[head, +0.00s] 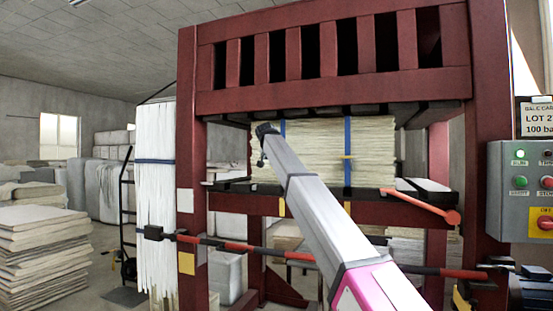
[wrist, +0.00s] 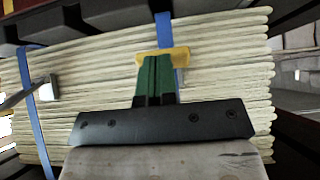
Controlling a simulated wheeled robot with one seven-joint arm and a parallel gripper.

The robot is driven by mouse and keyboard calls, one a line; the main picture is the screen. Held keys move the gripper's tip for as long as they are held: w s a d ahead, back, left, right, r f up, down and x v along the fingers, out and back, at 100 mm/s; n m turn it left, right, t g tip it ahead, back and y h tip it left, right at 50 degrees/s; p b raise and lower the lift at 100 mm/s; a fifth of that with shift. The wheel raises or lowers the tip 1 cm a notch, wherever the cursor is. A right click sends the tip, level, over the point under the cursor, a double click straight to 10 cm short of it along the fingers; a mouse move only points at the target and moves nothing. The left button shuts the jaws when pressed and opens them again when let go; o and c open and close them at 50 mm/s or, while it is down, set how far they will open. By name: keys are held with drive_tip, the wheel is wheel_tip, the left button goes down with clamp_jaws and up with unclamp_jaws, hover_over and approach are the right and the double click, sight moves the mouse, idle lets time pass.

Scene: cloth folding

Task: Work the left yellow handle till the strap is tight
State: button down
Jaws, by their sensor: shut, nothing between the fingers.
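A pale layered bale (head: 320,135) stands in the red press with upright blue straps around it. The right strap (head: 347,180) has a small yellow handle (head: 347,157); the left strap (head: 283,128) is mostly hidden by my arm. My gripper (head: 264,129) is in front of the bale's left part in the head view. In the wrist view, its green fingers (wrist: 155,78) are shut and empty, just below a yellow crosspiece (wrist: 163,55) lying over a blue strap (wrist: 163,25). I cannot tell whether they touch it, nor which strap this is.
The press frame (head: 188,120) and its lower beam (head: 235,204) surround the bale. An orange-tipped lever (head: 430,205) sticks out at right. A red-and-black bar (head: 240,246) crosses in front. A control box (head: 520,190) is at far right. A grey metal piece (wrist: 48,90) is beside the other strap.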

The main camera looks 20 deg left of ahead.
wheel_tip(320, 180, down, 2)
drive_tip(key=shift+s+f+t, duration=0.1)
drive_tip(key=shift+f+t, duration=0.05)
drive_tip(key=shift+t, duration=0.85)
drive_tip(key=shift+r, duration=0.85)
drive_tip(key=w+r+v, duration=0.1)
drive_tip(key=r+v, duration=0.1)
drive_tip(key=v, duration=0.9)
drive_tip(key=w+r+v, duration=0.2)
drive_tip(key=v, duration=1)
drive_tip(key=shift+r, duration=0.2)
drive_tip(key=shift+a, duration=0.15)
